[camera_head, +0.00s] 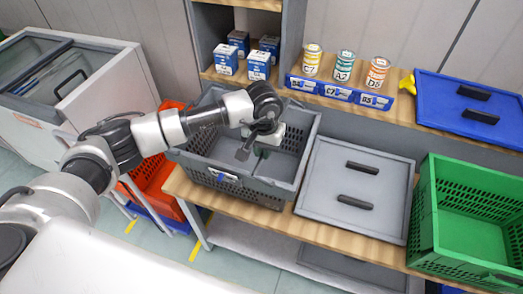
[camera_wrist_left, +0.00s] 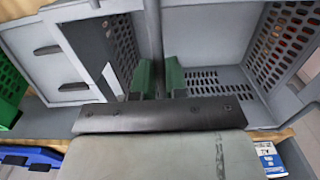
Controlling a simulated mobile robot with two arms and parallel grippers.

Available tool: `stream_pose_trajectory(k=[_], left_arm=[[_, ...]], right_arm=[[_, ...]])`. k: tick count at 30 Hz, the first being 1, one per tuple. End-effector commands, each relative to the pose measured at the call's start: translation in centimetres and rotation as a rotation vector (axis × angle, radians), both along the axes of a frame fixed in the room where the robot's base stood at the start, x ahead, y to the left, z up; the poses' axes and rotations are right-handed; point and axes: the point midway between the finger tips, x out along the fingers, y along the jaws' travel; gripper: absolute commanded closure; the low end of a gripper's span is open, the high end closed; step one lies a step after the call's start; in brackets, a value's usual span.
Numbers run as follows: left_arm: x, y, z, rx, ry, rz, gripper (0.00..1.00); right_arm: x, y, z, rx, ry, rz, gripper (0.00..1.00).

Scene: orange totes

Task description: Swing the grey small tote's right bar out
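The grey small tote (camera_head: 285,197) stands on the wooden bench, its top open, with perforated walls and a blue-and-white label on its front. My left gripper (camera_head: 259,150) reaches down into the tote's upper middle. In the left wrist view its two green fingers (camera_wrist_left: 160,78) are a narrow gap apart. A thin grey upright strip (camera_wrist_left: 153,25) of the tote runs towards that gap; I cannot tell whether the fingers touch or clamp it. I cannot tell for certain which part is the right bar, as the arm hides some of the tote. My right gripper is out of view.
A grey lidded box with black handles (camera_head: 326,205) stands close right of the tote, then a green crate (camera_head: 440,270). A red-orange crate (camera_head: 150,178) is at left.

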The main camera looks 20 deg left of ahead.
Motion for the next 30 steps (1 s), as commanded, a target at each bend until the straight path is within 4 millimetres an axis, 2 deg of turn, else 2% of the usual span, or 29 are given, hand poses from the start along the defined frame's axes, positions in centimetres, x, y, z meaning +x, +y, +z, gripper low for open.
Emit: stream_pose_trajectory(k=[8,17,26,30], left_arm=[[-0.1,-0.2,0.1,-0.002,0.001,-0.003,0.92],[-0.1,-1.5,1.6,-0.003,0.000,-0.004,0.92],[-0.1,-1.6,1.6,-0.002,0.002,-0.004,0.92],[-0.2,-2.2,1.9,-0.002,0.001,-0.004,0.92]], right_arm=[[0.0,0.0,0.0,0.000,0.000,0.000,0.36],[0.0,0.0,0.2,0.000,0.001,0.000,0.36],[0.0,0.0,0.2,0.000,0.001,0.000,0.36],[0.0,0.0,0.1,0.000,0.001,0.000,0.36]])
